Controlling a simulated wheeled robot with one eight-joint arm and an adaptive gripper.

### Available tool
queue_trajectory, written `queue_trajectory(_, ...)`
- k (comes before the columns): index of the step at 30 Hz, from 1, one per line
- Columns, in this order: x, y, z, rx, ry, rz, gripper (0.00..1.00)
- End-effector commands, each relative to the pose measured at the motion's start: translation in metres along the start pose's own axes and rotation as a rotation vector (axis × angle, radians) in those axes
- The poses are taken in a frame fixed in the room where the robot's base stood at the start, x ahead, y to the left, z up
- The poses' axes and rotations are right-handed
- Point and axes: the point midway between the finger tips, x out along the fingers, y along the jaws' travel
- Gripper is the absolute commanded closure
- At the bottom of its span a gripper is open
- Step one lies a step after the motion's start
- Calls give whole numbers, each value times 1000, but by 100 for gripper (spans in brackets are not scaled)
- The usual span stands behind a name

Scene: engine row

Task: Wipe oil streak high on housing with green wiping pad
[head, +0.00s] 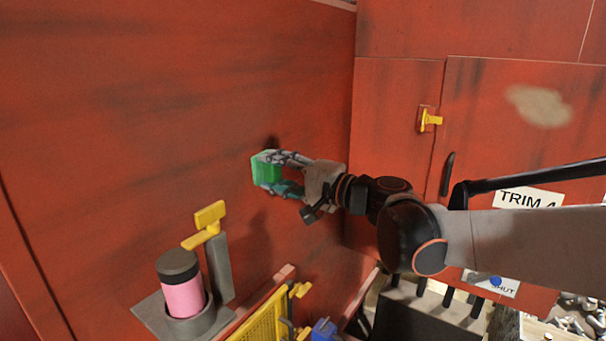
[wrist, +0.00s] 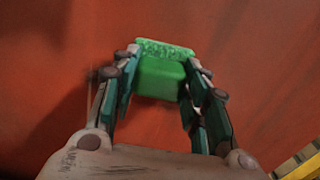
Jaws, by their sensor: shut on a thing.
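The green wiping pad (head: 259,167) is held between the fingers of my gripper (head: 272,173), close to the red housing wall (head: 180,90). In the wrist view the pad (wrist: 162,78) sits between both fingertips, its rough far edge towards the red surface. I cannot tell whether it touches the wall. A small dark mark (head: 271,142) shows on the wall just above the pad; it may be the oil streak or a shadow. Fainter dark smears run across the wall.
A pink cylinder with a dark cap (head: 182,284) stands in a grey holder at lower left, beside a yellow handle (head: 207,222). A yellow mesh panel (head: 262,318) is below. At right are a yellow latch (head: 429,119), a beige smudge (head: 540,106) and a TRIM sign (head: 527,198).

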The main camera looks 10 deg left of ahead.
Motion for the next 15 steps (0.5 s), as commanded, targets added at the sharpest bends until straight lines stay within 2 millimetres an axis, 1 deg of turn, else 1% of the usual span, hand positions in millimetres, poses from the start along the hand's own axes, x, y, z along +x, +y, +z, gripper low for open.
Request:
queue_trajectory(5, 0, 1, -8, 1, 1, -1, 78)
queue_trajectory(15, -1, 3, -36, 1, 1, -1, 78)
